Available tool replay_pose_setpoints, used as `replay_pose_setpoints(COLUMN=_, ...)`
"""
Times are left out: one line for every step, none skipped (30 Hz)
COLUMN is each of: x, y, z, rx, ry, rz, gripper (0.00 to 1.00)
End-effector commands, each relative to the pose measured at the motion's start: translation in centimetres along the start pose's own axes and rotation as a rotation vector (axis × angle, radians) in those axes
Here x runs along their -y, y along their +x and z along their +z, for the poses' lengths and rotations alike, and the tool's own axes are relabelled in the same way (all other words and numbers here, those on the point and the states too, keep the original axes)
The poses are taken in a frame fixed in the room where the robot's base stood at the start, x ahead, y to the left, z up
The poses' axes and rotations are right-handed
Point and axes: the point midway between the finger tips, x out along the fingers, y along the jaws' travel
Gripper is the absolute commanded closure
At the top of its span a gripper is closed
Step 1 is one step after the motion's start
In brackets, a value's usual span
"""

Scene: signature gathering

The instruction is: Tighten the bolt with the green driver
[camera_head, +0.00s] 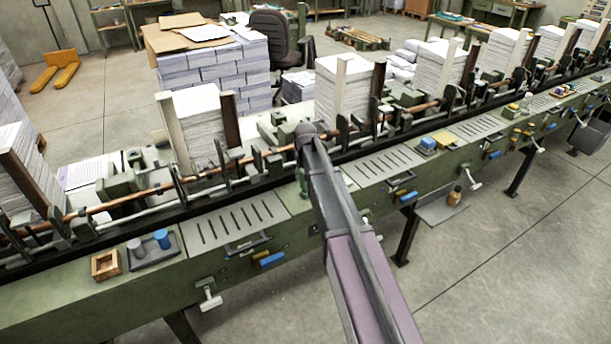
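My arm (340,215) reaches up from the bottom edge to a dark joint over the long green gathering machine (60,305). My gripper cannot be made out; it is beyond or behind that joint. I cannot pick out a green driver or the bolt for certain. A small green upright part (303,180) shows just left of my arm, at the machine's front; I cannot tell what it is. My arm hides part of the machine's slotted top and front behind it.
Paper stacks (341,88) stand along the machine's feeder row, with a copper-coloured shaft (260,153) in front. A dark tray (153,252) with a blue and a grey cylinder and a wooden box (105,264) sit at left. Clear floor (500,250) lies at right.

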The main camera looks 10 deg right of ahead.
Motion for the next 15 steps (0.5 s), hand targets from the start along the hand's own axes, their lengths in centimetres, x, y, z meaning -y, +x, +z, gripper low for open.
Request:
replay_pose_setpoints(x=0.06, y=0.00, z=-0.24, rx=-0.005, ry=0.032, rz=0.004, gripper=0.99)
replay_pose_setpoints(x=0.06, y=0.00, z=-0.24, rx=-0.006, ry=0.055, rz=0.007, gripper=0.99)
replay_pose_setpoints(x=0.05, y=0.00, z=-0.25, rx=-0.006, ry=0.084, rz=0.012, gripper=0.99)
replay_pose_setpoints(x=0.04, y=0.00, z=-0.25, rx=-0.006, ry=0.106, rz=0.015, gripper=0.99)
replay_pose_setpoints(x=0.03, y=0.00, z=-0.26, rx=-0.006, ry=0.127, rz=0.019, gripper=0.99)
replay_pose_setpoints(x=0.02, y=0.00, z=-0.26, rx=-0.006, ry=0.156, rz=0.023, gripper=0.99)
replay_pose_setpoints(x=0.02, y=0.00, z=-0.27, rx=-0.006, ry=0.178, rz=0.026, gripper=0.99)
replay_pose_setpoints(x=0.01, y=0.00, z=-0.27, rx=-0.006, ry=0.201, rz=0.029, gripper=0.99)
replay_pose_setpoints(x=0.01, y=0.01, z=-0.28, rx=-0.006, ry=0.230, rz=0.033, gripper=0.99)
replay_pose_setpoints(x=0.01, y=0.01, z=-0.28, rx=-0.006, ry=0.252, rz=0.036, gripper=0.99)
replay_pose_setpoints(x=0.00, y=0.01, z=-0.28, rx=-0.006, ry=0.273, rz=0.040, gripper=0.99)
replay_pose_setpoints(x=-0.02, y=0.01, z=-0.29, rx=-0.006, ry=0.302, rz=0.044, gripper=0.99)
replay_pose_setpoints(x=-0.04, y=0.01, z=-0.29, rx=-0.006, ry=0.325, rz=0.048, gripper=0.99)
replay_pose_setpoints(x=-0.05, y=0.01, z=-0.29, rx=-0.006, ry=0.347, rz=0.052, gripper=0.99)
replay_pose_setpoints(x=-0.06, y=0.01, z=-0.29, rx=-0.006, ry=0.376, rz=0.056, gripper=0.99)
